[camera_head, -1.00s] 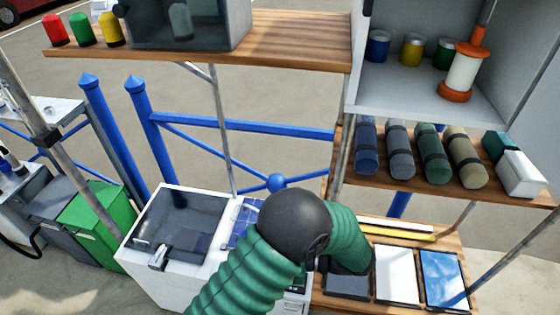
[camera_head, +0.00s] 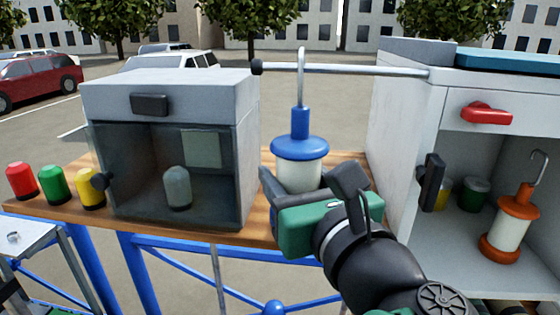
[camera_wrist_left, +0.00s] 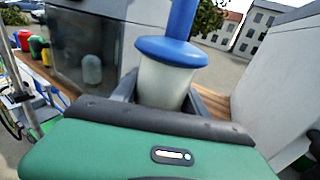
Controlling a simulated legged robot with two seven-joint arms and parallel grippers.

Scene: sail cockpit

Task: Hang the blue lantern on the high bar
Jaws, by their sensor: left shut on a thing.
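The blue lantern (camera_head: 299,148) has a blue cap, a pale glass body and a tall wire hook. It is upright in my left gripper (camera_head: 305,184), whose dark fingers are shut around the glass body. The left wrist view also shows the lantern (camera_wrist_left: 167,70) between the fingers (camera_wrist_left: 165,98). The high bar (camera_head: 370,70) is a thin metal rod running across between the grey box and the white cabinet, with a dark ball at its left end. The hook's top shows above the bar and crosses it in the picture; I cannot tell whether it rests on it. My right gripper is not in view.
A grey box with a dark clear front (camera_head: 165,150) stands left of the lantern on the wooden shelf (camera_head: 258,222). Red, green and yellow items stand further left. The white cabinet (camera_head: 400,110) at right holds an orange lantern (camera_head: 510,225) and has an open dark-handled door edge.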

